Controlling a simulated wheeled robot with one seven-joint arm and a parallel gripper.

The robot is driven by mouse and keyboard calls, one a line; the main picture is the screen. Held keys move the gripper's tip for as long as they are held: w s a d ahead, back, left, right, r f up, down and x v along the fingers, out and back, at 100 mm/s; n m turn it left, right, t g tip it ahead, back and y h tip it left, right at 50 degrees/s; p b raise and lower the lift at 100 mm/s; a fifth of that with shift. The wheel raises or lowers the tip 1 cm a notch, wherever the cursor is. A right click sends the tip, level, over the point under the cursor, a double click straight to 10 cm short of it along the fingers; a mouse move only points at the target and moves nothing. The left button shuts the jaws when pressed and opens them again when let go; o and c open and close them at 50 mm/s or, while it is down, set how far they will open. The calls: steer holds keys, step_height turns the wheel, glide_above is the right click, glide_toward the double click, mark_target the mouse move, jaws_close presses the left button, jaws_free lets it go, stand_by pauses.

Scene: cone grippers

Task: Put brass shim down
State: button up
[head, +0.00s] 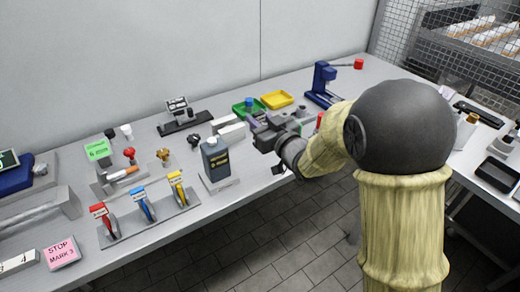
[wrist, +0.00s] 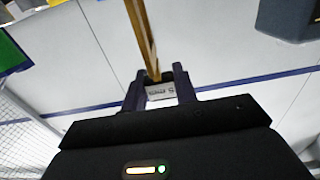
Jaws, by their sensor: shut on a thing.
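My gripper (head: 268,130) is over the bench, to the right of the dark grey bottle and in front of the green tray. In the wrist view my gripper (wrist: 158,78) is shut on the brass shim (wrist: 142,36), a thin, narrow brass-coloured strip. The strip runs from between the fingertips to the top edge of that view. A small pale label with dark print (wrist: 161,91) shows between the fingers. The shim cannot be made out in the head view. The white bench top (wrist: 215,55) shows beyond the fingers, but the gap to it cannot be told.
The dark bottle (head: 215,158) stands close to the left of my gripper. A green tray (head: 242,109), a yellow tray (head: 277,99) and a blue press (head: 323,84) stand behind and right. Tools with red, blue and yellow tags (head: 143,204) stand at the front left.

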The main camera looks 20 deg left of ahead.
steer(key=shift+w+d+f, duration=0.1)
steer(key=shift+f, duration=0.85)
steer(key=shift+w+d+f, duration=0.1)
steer(key=shift+f, duration=0.85)
steer(key=shift+w+a+f+b, duration=0.1)
steer(key=shift+f+b, duration=0.3)
steer(key=shift+f, duration=1.55)
steer(key=shift+r, duration=0.1)
steer(key=o, duration=1)
steer(key=shift+o, duration=0.2)
steer(key=v, duration=1.2)
steer(key=shift+b, duration=0.45)
